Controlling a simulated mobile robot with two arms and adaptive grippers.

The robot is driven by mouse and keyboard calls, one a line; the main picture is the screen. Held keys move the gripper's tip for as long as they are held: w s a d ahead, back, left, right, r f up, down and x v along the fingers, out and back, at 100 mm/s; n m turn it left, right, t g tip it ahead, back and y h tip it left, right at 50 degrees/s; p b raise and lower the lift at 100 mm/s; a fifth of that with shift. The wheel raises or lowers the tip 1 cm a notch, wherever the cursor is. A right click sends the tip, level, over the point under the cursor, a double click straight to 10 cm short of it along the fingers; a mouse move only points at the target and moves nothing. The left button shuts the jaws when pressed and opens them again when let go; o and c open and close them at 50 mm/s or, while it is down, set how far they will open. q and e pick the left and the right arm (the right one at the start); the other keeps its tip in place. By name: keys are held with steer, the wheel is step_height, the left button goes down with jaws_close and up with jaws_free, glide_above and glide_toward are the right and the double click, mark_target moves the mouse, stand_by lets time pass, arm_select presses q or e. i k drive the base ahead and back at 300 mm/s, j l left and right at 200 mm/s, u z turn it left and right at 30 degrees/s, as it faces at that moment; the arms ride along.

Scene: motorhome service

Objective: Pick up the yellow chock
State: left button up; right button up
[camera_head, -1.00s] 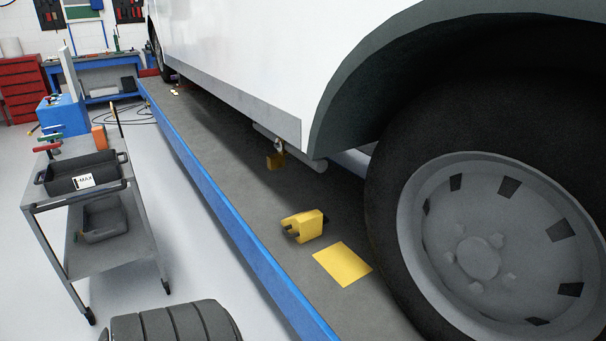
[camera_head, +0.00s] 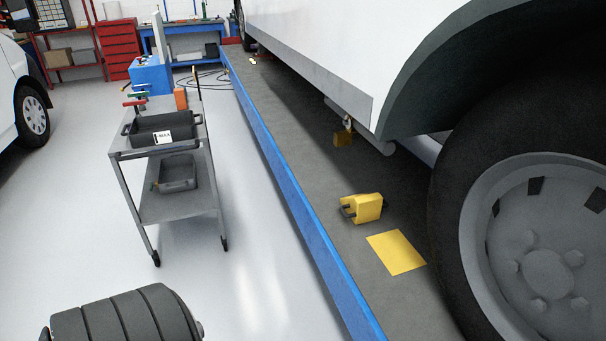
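The yellow chock (camera_head: 362,208) lies on the dark grey ramp surface in the head view, right of centre, with a dark handle on its left side. It sits just behind a flat yellow square (camera_head: 396,252) on the ramp, to the left of the big wheel (camera_head: 545,260). Neither of my grippers is clearly in view. A dark ribbed, rounded part at the bottom left looks like part of my own arm, and no fingers show on it. Nothing touches the chock.
The ramp has a raised blue edge (camera_head: 290,185) along its left side. A grey trolley (camera_head: 178,207) with a black bin (camera_head: 165,128) stands left of it. The floor between trolley and ramp is clear.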

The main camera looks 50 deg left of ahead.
mark_target(365, 207)
steer(key=l+u, duration=0.1)
steer(key=u, duration=0.3)
steer(key=l+u, duration=0.1)
steer(key=u, duration=0.35)
steer(key=l+u, duration=0.15)
steer(key=u, duration=0.25)
steer(key=z, duration=0.45)
steer(key=i+j+z, duration=0.1)
steer(key=z, duration=0.35)
steer(key=j+z, duration=0.1)
steer(key=z, duration=0.35)
steer(key=j+z, duration=0.1)
steer(key=z, duration=0.35)
steer(key=j+z, duration=0.3)
steer(key=j, duration=0.15)
steer(key=j+z, duration=0.3)
steer(key=k+j+z, duration=0.15)
steer(key=j+z, duration=0.15)
steer(key=j, duration=0.2)
steer(key=k+j+z, duration=0.1)
steer(key=j+z, duration=0.15)
steer(key=j, duration=0.15)
steer(key=k+j+z, duration=0.4)
steer(key=j+z, duration=0.2)
steer(key=j, duration=0.15)
